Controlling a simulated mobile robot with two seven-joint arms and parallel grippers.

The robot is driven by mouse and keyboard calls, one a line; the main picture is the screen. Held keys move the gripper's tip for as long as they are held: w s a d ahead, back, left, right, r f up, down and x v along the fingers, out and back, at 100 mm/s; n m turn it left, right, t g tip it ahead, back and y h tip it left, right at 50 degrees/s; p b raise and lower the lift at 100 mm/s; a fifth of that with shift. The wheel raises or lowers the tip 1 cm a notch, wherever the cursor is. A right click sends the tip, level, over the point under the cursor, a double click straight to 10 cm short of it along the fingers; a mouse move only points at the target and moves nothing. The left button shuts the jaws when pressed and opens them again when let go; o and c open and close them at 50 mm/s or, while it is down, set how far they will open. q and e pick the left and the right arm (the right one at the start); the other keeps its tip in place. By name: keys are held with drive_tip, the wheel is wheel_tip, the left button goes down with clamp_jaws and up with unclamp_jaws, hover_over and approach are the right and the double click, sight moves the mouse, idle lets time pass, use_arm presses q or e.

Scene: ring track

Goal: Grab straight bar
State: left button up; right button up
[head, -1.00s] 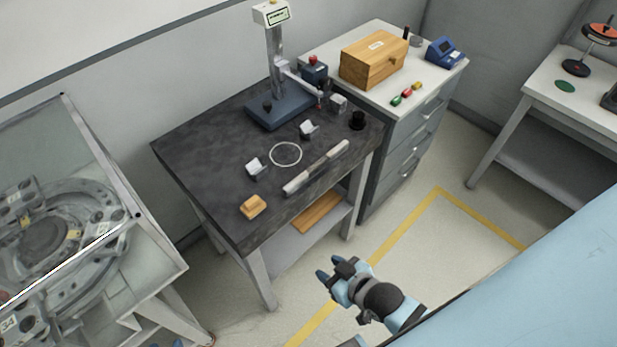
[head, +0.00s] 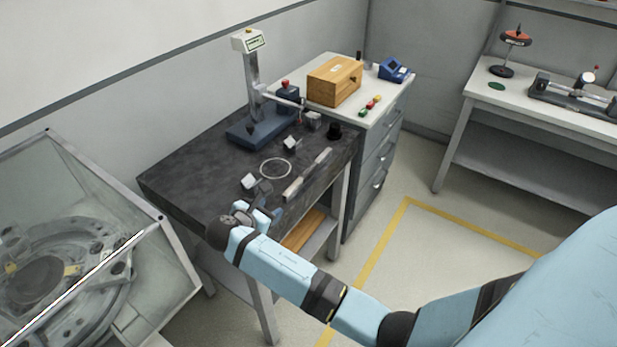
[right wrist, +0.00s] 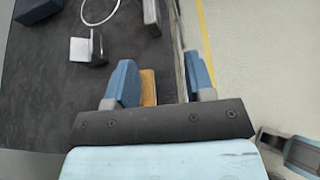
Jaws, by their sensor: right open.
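The straight bar (head: 307,174) is a long grey bar lying on the dark table top (head: 185,170), near its right edge. What appears to be its near end shows at the top of the right wrist view (right wrist: 151,14). My right gripper (head: 256,213) is open and empty over the table's near corner, short of the bar and apart from it. Its two blue fingers (right wrist: 162,82) stand apart in the right wrist view, one over the table and one past its edge. My left gripper is out of view.
A ring (head: 275,168) and small metal blocks (head: 250,182) lie left of the bar. A wooden block (right wrist: 148,88) sits partly behind one finger. A gauge stand (head: 258,128) stands at the back. A wooden box (head: 334,80) sits on the cabinet.

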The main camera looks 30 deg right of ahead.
drive_tip(key=shift+w+a+r+h, duration=0.1)
drive_tip(key=shift+w+r+h, duration=0.2)
drive_tip(key=shift+w+r, duration=0.3)
drive_tip(key=shift+w+r+n, duration=0.2)
drive_tip(key=shift+r+n, duration=0.1)
drive_tip(key=shift+n, duration=0.1)
approach(293, 185)
drive_tip(key=d, duration=0.1)
drive_tip(key=w+d+f, duration=0.1)
drive_tip(key=shift+d+h, duration=0.3)
drive_tip(key=shift+d, duration=0.05)
drive_tip(key=shift+f+x, duration=0.15)
drive_tip(key=shift+x, duration=1.4)
drive_tip(key=shift+f+x, duration=0.2)
drive_tip(key=shift+x, duration=1.4)
drive_tip(key=shift+a, duration=0.2)
drive_tip(key=shift+r, duration=0.1)
clamp_jaws()
